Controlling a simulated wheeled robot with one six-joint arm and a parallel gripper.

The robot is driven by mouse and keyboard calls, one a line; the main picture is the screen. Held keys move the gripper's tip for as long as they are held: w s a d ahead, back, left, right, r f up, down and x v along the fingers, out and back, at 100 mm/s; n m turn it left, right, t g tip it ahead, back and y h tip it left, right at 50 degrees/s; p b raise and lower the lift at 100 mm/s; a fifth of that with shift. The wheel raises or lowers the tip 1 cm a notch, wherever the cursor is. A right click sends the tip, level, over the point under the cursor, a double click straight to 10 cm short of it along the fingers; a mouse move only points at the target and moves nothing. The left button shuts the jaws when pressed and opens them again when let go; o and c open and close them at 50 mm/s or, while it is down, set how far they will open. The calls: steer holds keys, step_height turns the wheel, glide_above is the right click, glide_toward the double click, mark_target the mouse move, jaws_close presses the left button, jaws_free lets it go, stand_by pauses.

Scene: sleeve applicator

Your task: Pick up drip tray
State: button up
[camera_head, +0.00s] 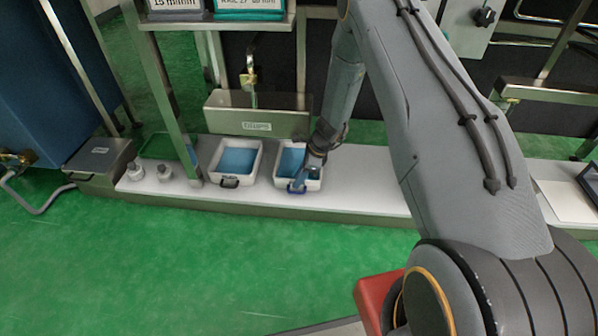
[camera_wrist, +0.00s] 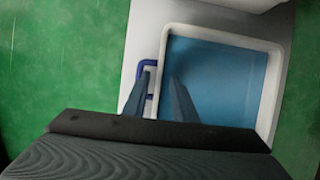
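Two white trays with blue insides stand side by side on the pale bench top. The right one (camera_head: 318,185) has a blue handle (camera_head: 296,188); the left one (camera_head: 257,160) has a dark handle. I cannot tell by label which is the drip tray. My gripper (camera_head: 304,178) is down at the front of the right tray. In the wrist view this tray (camera_wrist: 273,85) fills the middle. My two fingers (camera_wrist: 160,78) stand apart, one at the blue handle, the other over the blue inside, with the tray's wall between them. Contact cannot be made out.
A metal box with a label (camera_head: 257,122) stands behind the trays. A steel post (camera_head: 170,90) rises left of the left tray. Small metal fittings (camera_head: 135,171) sit at the bench's left end. The bench right of the right tray is clear. Green floor (camera_head: 200,255) lies open in front.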

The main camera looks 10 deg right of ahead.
steer(key=shift+x, duration=1)
steer(key=shift+r, duration=0.15)
jaws_close()
stand_by(0.5)
